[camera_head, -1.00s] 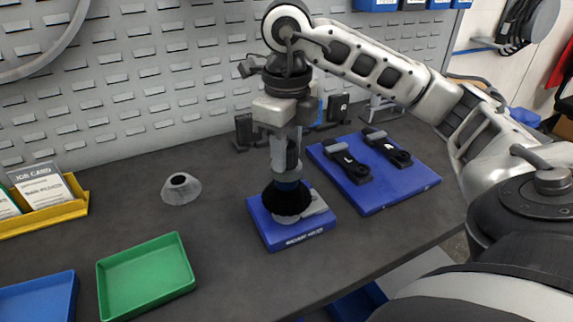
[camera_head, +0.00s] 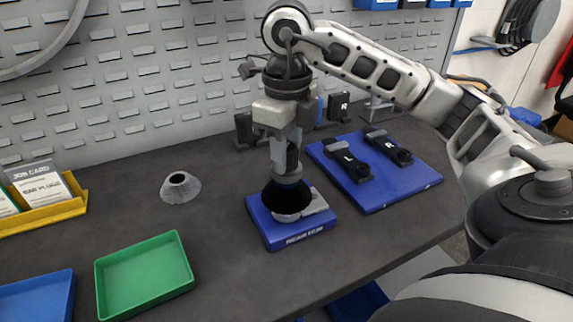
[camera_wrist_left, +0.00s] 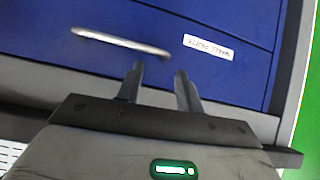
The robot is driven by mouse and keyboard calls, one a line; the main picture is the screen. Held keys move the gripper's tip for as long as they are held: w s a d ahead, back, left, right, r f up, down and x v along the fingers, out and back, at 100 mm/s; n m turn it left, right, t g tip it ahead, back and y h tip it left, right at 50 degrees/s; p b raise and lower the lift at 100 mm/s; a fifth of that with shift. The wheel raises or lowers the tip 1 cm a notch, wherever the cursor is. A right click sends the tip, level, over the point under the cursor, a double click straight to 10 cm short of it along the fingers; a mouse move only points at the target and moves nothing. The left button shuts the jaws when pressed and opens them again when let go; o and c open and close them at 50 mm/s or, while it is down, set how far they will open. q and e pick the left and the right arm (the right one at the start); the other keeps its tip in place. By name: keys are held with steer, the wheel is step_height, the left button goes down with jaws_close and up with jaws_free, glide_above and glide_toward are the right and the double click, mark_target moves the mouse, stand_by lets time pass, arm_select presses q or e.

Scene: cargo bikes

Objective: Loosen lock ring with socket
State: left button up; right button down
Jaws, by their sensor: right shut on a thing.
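The tool's lower end meets a black round part (camera_head: 287,202) on the grey hub piece (camera_head: 318,205) of a blue block (camera_head: 302,235). Any lock ring there is hidden under the tool and black part. My left gripper (camera_wrist_left: 160,86) shows only in the left wrist view, open and empty, in front of a blue drawer front (camera_wrist_left: 230,25) with a pale handle.
A blue mat (camera_head: 412,187) with black L and R parts lies right of the block. A grey cone (camera_head: 180,188) stands to the left. A green tray (camera_head: 145,276), a blue tray (camera_head: 38,298) and a yellow card holder (camera_head: 45,220) occupy the left. The bench between is clear.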

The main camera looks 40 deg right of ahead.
steer(key=shift+f+b, duration=0.4)
steer(key=shift+f, duration=0.1)
steer(key=c, duration=1.5)
jaws_free()
jaws_close()
